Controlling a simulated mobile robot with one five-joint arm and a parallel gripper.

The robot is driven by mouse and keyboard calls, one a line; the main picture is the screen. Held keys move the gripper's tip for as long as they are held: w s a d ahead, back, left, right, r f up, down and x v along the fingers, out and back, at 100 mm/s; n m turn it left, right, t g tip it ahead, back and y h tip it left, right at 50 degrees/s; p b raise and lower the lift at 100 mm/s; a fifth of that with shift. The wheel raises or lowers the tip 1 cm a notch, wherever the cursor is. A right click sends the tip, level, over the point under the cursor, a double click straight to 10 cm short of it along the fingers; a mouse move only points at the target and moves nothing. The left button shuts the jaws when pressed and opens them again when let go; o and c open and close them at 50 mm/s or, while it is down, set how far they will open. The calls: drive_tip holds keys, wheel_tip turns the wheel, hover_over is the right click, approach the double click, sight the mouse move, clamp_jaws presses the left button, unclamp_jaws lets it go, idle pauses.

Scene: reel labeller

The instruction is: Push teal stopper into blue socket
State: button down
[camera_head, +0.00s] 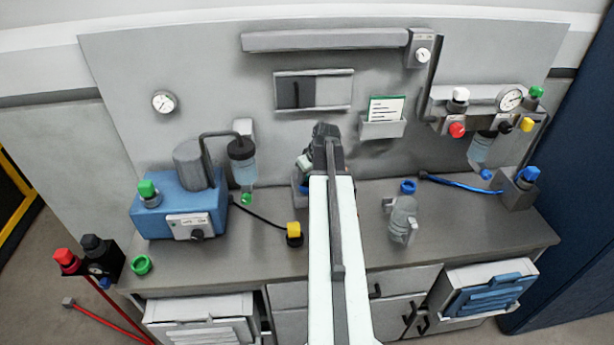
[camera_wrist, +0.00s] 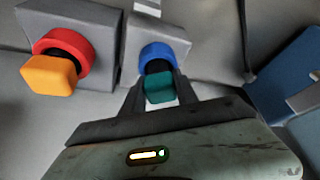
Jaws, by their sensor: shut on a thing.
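The teal stopper (camera_wrist: 160,88) is held between the fingertips of my gripper (camera_wrist: 158,90) in the wrist view. The blue socket (camera_wrist: 158,52) is a round ring on a grey block, directly beyond the stopper. Its dark opening shows in part above the stopper, and the stopper hides the rest. I cannot tell whether the stopper touches the socket. In the head view my gripper (camera_head: 326,135) is near the back of the bench, and my arm hides most of what lies behind it. The stopper cannot be made out there.
In the wrist view an orange stopper (camera_wrist: 50,75) sits at a red socket (camera_wrist: 66,48) on the left block, close by. A blue box (camera_wrist: 290,82) is at the right. In the head view a blue machine (camera_head: 160,212) stands left and a grey fitting (camera_head: 403,218) stands right.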

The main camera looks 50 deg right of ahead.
drive_tip(key=shift+s+a+r, duration=0.1)
drive_tip(key=shift+a+r, duration=0.05)
drive_tip(key=shift+r, duration=0.15)
drive_tip(key=shift+f, duration=0.2)
drive_tip(key=shift+f, duration=0.15)
drive_tip(key=shift+d+r, duration=0.2)
drive_tip(key=shift+r, duration=0.15)
drive_tip(key=shift+f, duration=0.1)
idle(0.3)
